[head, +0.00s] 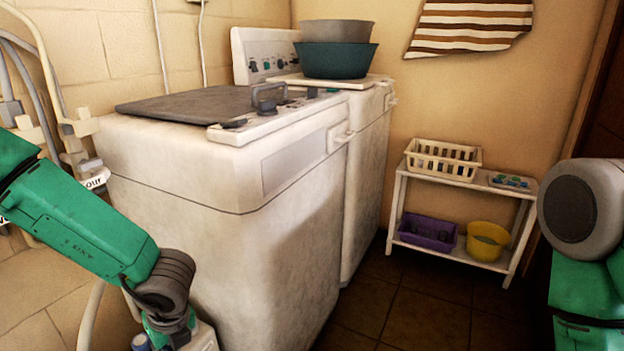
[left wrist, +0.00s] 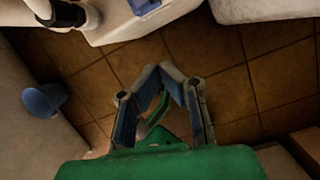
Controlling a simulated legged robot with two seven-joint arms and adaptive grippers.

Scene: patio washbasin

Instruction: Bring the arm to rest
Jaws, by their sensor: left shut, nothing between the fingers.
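My left arm (head: 90,225) enters the head view from the left and slopes down to the bottom edge, in front of the white washing machine (head: 225,185). Its gripper lies out of that view. In the left wrist view my left gripper (left wrist: 168,70) has its fingertips together, with nothing between them, over the brown tiled floor (left wrist: 228,95). My right arm (head: 588,275) is at the right edge of the head view. Its gripper is not seen.
Stacked basins (head: 336,60) stand on the machine's far part. A low white shelf (head: 400,195) by the back wall holds a cream basket (head: 442,160), purple basket (head: 427,233) and yellow bucket (head: 487,240). Hoses (head: 45,75) hang at left. Floor between machine and shelf is clear.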

